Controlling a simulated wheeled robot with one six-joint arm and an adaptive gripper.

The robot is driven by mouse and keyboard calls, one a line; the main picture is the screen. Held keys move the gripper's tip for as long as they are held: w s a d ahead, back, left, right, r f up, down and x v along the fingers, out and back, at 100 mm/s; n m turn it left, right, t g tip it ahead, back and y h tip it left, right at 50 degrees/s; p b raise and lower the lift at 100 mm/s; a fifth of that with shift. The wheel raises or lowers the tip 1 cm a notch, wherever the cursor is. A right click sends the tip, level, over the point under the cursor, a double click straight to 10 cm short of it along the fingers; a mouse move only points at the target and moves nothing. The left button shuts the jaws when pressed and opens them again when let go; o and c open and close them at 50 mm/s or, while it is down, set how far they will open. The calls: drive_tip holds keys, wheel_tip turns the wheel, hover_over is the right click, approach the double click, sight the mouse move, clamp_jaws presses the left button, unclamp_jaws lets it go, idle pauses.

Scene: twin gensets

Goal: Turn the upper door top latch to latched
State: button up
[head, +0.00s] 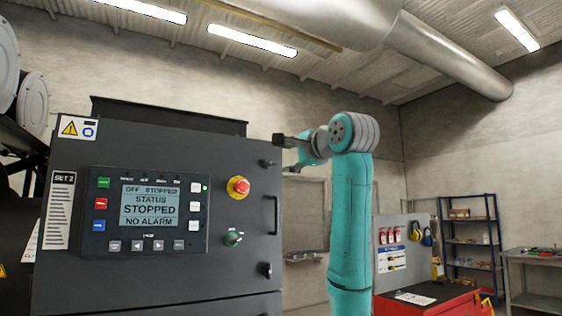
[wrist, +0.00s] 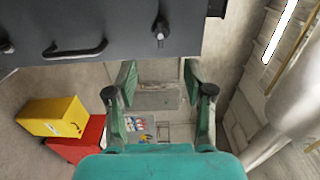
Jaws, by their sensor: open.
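The upper door (head: 100,270) of the dark grey cabinet is closed and carries the control panel. Its top latch (head: 268,163) is a small dark knob near the door's top right edge; its exact turn is too small to tell. In the wrist view the top latch (wrist: 160,32) shows on the door face, ahead of the fingers. My gripper (head: 285,154) is open and empty, near the cabinet's upper right corner. In the wrist view both fingers of my gripper (wrist: 158,82) stand apart, with the latch roughly in line with the gap and not touched.
A bar handle (head: 276,215) and a lower latch (head: 265,269) sit below the top latch. A red emergency button (head: 238,187) and a green switch (head: 233,238) are to its left. A red tool cabinet (head: 428,300) and blue shelf (head: 470,240) stand behind at right.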

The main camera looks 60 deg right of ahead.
drive_tip(key=shift+v, duration=1.05)
